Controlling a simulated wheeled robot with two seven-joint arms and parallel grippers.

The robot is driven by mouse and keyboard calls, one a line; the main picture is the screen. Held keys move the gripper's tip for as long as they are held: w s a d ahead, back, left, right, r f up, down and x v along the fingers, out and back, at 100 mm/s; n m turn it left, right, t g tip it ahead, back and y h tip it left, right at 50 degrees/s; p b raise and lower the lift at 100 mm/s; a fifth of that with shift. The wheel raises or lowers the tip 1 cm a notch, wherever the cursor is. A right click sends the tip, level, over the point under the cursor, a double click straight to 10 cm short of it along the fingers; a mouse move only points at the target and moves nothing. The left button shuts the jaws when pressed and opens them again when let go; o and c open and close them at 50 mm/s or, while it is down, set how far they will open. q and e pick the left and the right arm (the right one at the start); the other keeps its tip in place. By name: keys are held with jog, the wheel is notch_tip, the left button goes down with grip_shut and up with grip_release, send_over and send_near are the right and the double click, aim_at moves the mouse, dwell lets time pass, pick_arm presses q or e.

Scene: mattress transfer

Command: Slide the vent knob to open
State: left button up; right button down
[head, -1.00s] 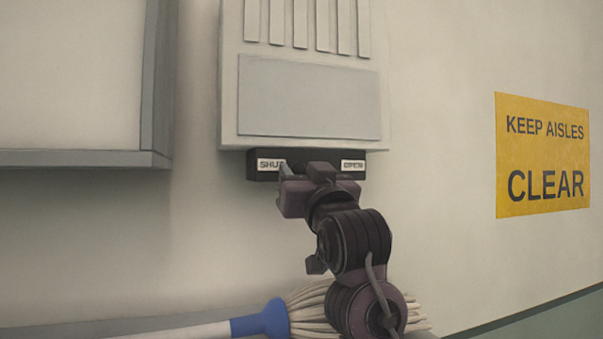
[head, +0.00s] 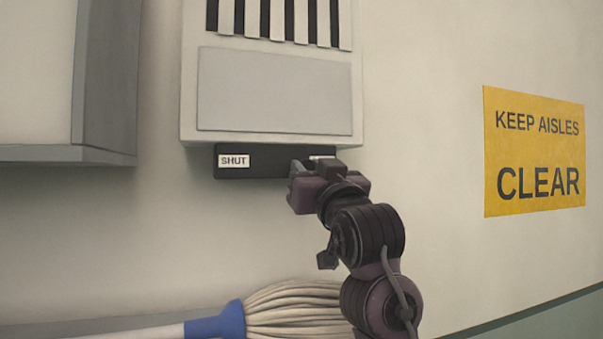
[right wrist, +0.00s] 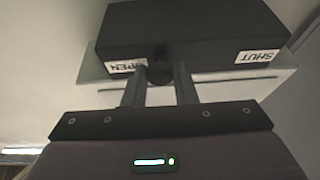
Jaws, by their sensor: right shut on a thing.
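The vent (head: 272,88) is a pale wall box with slats at its top, and dark gaps show between the slats. A black slide rail (head: 265,166) under it bears a SHUT label at the left and an OPEN label at the right. My right gripper (head: 298,168) is at the rail's right part and partly covers the OPEN label. In the right wrist view, the fingers of my right gripper (right wrist: 160,88) are shut on the round dark knob (right wrist: 159,72), beside the OPEN label (right wrist: 127,66). My left gripper is not in view.
A mop (head: 290,308) with a blue collar lies below my right arm. A grey-edged cabinet or frame (head: 105,85) is on the wall at the left. A yellow KEEP AISLES CLEAR sign (head: 534,152) is at the right. The wall between vent and sign is clear.

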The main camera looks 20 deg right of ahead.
jog(key=shift+d+m+h, duration=0.1)
jog(key=shift+m+h, duration=0.2)
jog(key=shift+h, duration=0.1)
jog(key=c, duration=1.3)
grip_release()
jog(key=shift+d, duration=0.15)
jog(key=shift+c, duration=0.2)
jog(key=shift+o, duration=0.8)
jog(key=shift+d, duration=0.1)
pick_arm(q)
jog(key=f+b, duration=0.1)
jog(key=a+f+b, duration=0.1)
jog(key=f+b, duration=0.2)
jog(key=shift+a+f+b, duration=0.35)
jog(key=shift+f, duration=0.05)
pick_arm(e)
jog(key=v, duration=0.7)
jog(key=shift+s, duration=0.4)
jog(key=shift+f, duration=0.15)
